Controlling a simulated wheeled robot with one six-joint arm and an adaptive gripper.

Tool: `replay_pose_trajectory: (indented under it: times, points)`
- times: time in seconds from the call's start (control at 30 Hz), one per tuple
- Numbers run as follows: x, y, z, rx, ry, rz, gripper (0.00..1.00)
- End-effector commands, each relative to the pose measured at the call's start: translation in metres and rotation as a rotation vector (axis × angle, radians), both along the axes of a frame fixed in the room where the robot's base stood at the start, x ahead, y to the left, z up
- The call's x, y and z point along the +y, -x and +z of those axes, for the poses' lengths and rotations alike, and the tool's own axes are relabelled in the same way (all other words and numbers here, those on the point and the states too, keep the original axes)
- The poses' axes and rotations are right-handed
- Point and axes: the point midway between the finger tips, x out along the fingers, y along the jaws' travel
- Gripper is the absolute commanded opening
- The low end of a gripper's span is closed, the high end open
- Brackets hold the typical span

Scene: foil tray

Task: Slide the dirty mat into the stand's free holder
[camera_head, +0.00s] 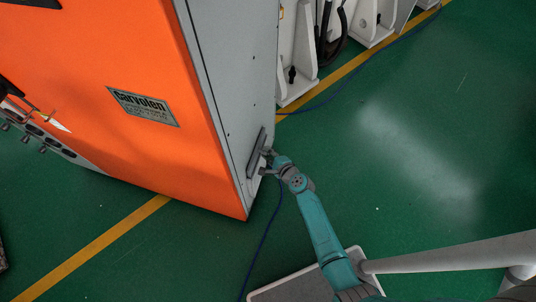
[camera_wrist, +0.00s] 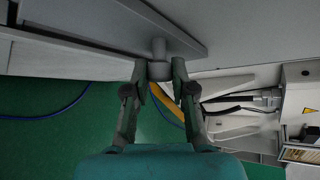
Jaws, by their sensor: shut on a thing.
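My gripper (camera_head: 268,161) is at the grey side of the orange machine, beside a dark grey flat plate (camera_head: 256,152). In the wrist view my gripper (camera_wrist: 159,74) is shut on a short grey knob (camera_wrist: 158,48), one finger on each side. The knob stands out from the flat grey plate (camera_wrist: 120,22), which lies close along the machine's side. I cannot make out a dirty mat or a stand with a free holder in either view.
The orange machine (camera_head: 150,60) with its grey side panel (camera_head: 235,60) fills the upper left. White machine parts (camera_head: 297,50) stand at the top. A blue cable (camera_head: 262,245) runs over the green floor (camera_head: 420,150), which is open to the right.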

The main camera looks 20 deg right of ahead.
Motion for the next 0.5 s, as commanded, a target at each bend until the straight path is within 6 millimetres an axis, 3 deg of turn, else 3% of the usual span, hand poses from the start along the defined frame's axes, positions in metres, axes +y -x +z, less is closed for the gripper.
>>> replay_pose_trajectory:
  times: [0.5]
  points:
    - [0.000,-0.001,0.019,-0.003,0.001,0.001,0.00]
